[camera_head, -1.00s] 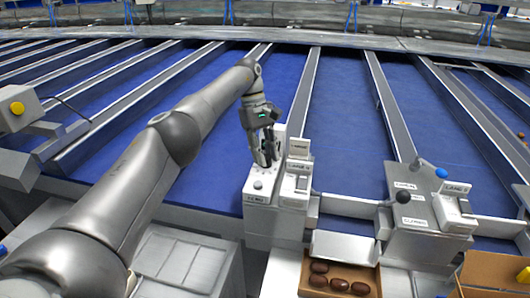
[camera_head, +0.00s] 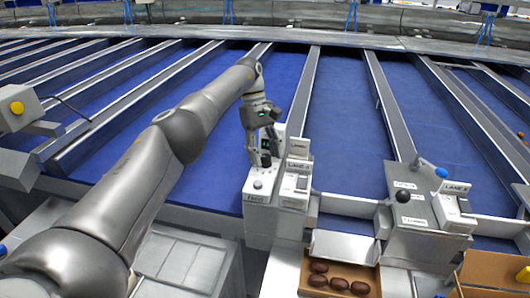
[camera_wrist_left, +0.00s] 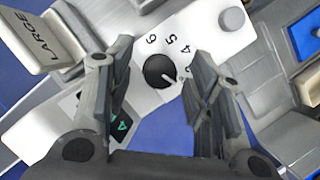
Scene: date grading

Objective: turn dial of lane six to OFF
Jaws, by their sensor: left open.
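A round black dial (camera_wrist_left: 158,72) with a white pointer mark sits on a white panel in the left wrist view. The numbers 6, 5 and 4 run around it, and the mark points to the lower right, past the 4. My left gripper (camera_head: 264,158) is open above the white control box (camera_head: 274,222) in the head view. In the left wrist view its fingers (camera_wrist_left: 160,58) stand on either side of the dial, with nothing held. Whether they touch it cannot be told. The box's lane label is too small to read surely. My right gripper is not in view.
A rounded grey button (camera_wrist_left: 232,21) and a flap marked LARGE (camera_wrist_left: 38,43) flank the dial. A second control box (camera_head: 425,240) with black and blue knobs stands to the right. A cardboard tray (camera_head: 336,289) with several dates lies in front. Blue lanes with metal dividers stretch behind.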

